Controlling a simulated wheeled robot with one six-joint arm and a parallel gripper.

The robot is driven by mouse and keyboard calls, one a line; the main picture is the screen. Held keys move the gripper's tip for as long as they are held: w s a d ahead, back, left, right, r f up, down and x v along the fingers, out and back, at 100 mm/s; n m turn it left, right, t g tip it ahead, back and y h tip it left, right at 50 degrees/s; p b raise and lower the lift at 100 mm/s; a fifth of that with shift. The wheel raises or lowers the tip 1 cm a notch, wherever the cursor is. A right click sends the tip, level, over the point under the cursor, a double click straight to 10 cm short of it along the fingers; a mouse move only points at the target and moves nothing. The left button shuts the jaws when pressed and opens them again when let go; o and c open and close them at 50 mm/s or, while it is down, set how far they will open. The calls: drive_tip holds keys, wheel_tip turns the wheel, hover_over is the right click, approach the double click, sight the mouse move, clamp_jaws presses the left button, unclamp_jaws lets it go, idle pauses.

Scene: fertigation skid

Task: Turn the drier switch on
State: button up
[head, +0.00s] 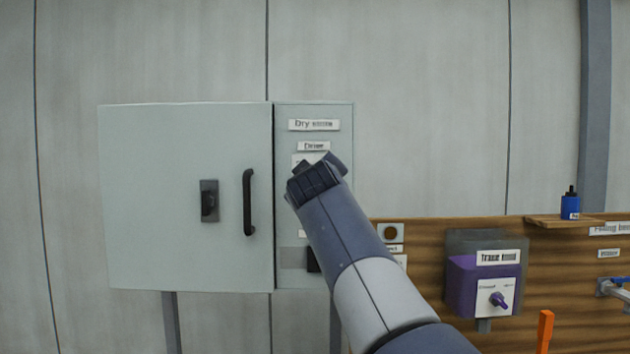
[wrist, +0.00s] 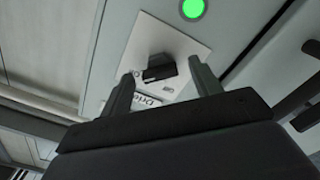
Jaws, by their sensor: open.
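The drier switch is a black knob (wrist: 160,67) on a white plate (wrist: 178,42), seen in the wrist view. My gripper (wrist: 162,84) is open, with one dark finger on either side of the knob in the picture. I cannot tell whether the fingers reach around the knob or stop short of it, and no contact shows. In the head view my gripper (head: 318,165) is in front of the panel (head: 343,125), just below the drier label (head: 313,146). There my arm hides the knob and most of the plate.
A lit green lamp (wrist: 193,8) is near the plate. A grey cabinet door (head: 150,200) with a black handle (head: 249,202) and latch (head: 209,201) is left of the panel. A purple tank (head: 465,283) with a valve and a blue bottle (head: 570,206) are to the right.

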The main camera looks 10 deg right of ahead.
drive_tip(key=s+a+b, duration=0.2)
drive_tip(key=s+b, duration=0.1)
drive_tip(key=s, duration=0.7)
drive_tip(key=shift+s, duration=0.3)
drive_tip(key=shift+a, duration=0.1)
drive_tip(key=w+d+p, duration=0.2)
drive_tip(key=w+p, duration=0.1)
drive_tip(key=w, duration=0.7)
drive_tip(key=shift+w, duration=0.35)
drive_tip(key=shift+s, duration=0.1)
